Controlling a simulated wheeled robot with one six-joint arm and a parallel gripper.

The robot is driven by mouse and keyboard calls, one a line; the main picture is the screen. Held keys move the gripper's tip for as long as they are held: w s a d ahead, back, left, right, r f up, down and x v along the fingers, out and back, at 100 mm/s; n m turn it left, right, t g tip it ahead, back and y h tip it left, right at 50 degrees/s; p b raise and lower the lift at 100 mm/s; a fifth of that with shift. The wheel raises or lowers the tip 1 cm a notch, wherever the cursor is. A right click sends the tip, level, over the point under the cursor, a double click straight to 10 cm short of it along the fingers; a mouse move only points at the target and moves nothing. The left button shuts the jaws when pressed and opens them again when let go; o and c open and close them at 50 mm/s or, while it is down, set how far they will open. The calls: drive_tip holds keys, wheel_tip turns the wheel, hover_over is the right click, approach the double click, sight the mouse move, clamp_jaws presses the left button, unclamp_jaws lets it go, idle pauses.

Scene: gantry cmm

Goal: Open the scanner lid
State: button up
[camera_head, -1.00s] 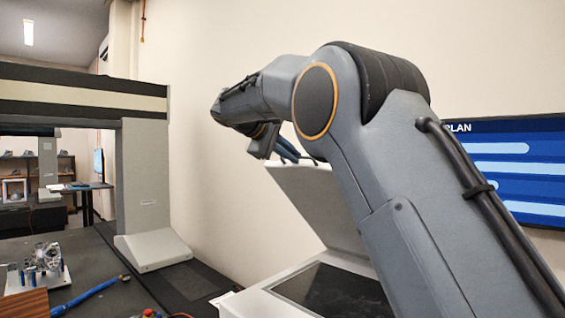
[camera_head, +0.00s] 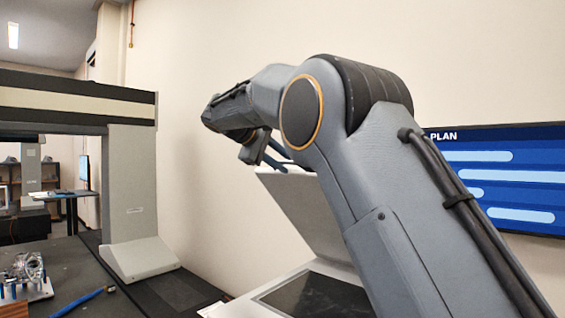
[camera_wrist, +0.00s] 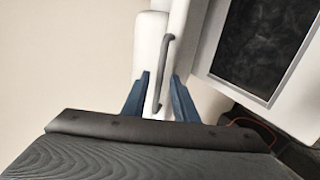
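The scanner's pale grey lid (camera_head: 312,212) stands raised and steeply tilted above the white scanner body (camera_head: 245,308). The scanner's dark glass (camera_head: 318,295) lies uncovered and also shows in the wrist view (camera_wrist: 262,42). My gripper (camera_head: 279,156) is at the lid's top edge, partly hidden by my arm in the head view. In the wrist view a dark bar handle (camera_wrist: 166,55) on the lid runs between the two blue fingers of my gripper (camera_wrist: 161,77). Gaps show on both sides of the handle, so the fingers look open around it.
A grey gantry column (camera_head: 133,195) stands on the dark table at left. A wall screen (camera_head: 510,175) is at right, behind my arm. The plain wall is close behind the lid.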

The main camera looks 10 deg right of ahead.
drive_tip(key=b+v, duration=0.2)
drive_tip(key=v, duration=0.5)
drive_tip(key=shift+s+a+r+b, duration=0.15)
drive_tip(key=shift+s+a+b, duration=0.1)
drive_tip(key=shift+b, duration=0.15)
drive_tip(key=shift+d, duration=0.1)
